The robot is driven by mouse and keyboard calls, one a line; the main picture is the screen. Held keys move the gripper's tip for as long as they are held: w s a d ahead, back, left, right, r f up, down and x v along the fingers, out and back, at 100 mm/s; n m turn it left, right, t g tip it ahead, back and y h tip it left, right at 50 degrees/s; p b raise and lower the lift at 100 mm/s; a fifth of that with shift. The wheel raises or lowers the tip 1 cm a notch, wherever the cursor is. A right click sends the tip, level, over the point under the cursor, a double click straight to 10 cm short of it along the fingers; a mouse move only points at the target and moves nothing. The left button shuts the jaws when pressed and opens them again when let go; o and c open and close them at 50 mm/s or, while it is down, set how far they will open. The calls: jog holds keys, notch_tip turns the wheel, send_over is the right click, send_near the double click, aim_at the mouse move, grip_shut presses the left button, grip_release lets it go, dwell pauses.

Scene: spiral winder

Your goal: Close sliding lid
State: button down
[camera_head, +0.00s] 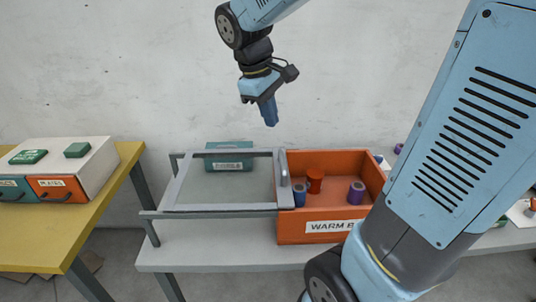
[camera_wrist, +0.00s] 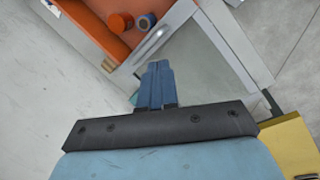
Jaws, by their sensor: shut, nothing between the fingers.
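The sliding lid (camera_head: 222,182) is a clear pane in a grey frame on rails, and it lies to the left of the orange box (camera_head: 325,229) labelled "WARM B…". The box is uncovered. The lid's upright grey handle (camera_head: 285,169) stands at its right edge, beside the box's left side. My gripper (camera_head: 270,122) is shut and empty, hanging in the air above and behind the lid and box. In the wrist view the blue fingers (camera_wrist: 157,68) are together, with the lid pane (camera_wrist: 212,52) and the orange box (camera_wrist: 95,22) beyond them.
An orange spool (camera_head: 315,181), a blue spool (camera_head: 299,195) and a purple spool (camera_head: 357,192) stand in the box. A teal box (camera_head: 229,160) is behind the lid. A yellow table (camera_head: 70,215) with a drawer unit (camera_head: 62,171) stands at left. The air around my gripper is clear.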

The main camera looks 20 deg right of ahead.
jog(key=w+a+f+n+g+h, duration=0.35)
jog(key=w+a+f+n, duration=0.35)
jog(key=w, duration=0.4)
jog(key=h, duration=0.1)
send_near(270, 174)
jog(key=shift+s+d+r+t, duration=0.15)
jog(key=shift+s+d+t, duration=0.05)
jog(key=shift+d, duration=0.4)
jog(key=shift+s+d+r+t, duration=0.15)
jog(key=shift+s+d, duration=0.1)
jog(key=shift+d, duration=0.3)
jog(key=d, duration=0.2)
jog(key=s+d, duration=0.1)
jog(key=shift+f, duration=0.3)
jog(key=shift+s+d+f, duration=0.1)
jog(key=shift+s+d, duration=0.05)
jog(key=shift+d, duration=0.25)
jog(key=shift+a, duration=0.25)
jog(key=shift+d, duration=0.25)
